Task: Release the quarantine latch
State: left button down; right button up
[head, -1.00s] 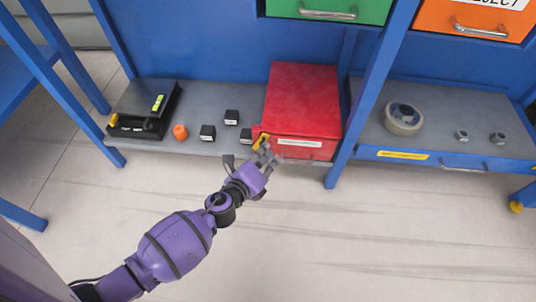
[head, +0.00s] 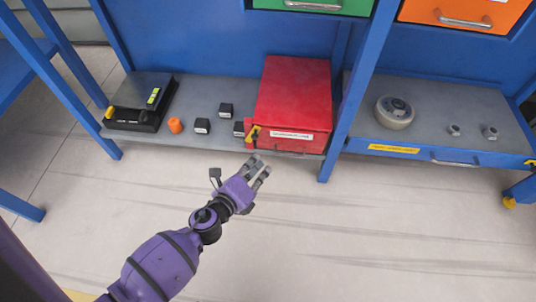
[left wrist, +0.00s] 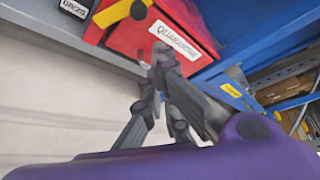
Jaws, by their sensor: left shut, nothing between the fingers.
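The red quarantine box (head: 295,95) stands on the low grey shelf and bears a white label. Its lid looks shut. The yellow latch (head: 254,133) is at the front left corner of the box. In the left wrist view, the latch (left wrist: 118,14) stands out as a yellow bar with a dark round knob, left of the label (left wrist: 175,40). My left gripper (head: 260,166) is shut and empty, in front of and below the box, apart from the latch. It also shows in the left wrist view (left wrist: 163,55). My right gripper is in neither view.
Small black blocks (head: 202,126), an orange cylinder (head: 175,125) and a black device (head: 140,103) are left of the box. A blue post (head: 350,100) stands close at its right. A round grey part (head: 394,112) lies beyond. The floor in front is clear.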

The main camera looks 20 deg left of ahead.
pick_arm(q)
jog(key=v, duration=0.3)
jog(key=shift+a+f, duration=0.1)
jog(key=shift+f, duration=0.05)
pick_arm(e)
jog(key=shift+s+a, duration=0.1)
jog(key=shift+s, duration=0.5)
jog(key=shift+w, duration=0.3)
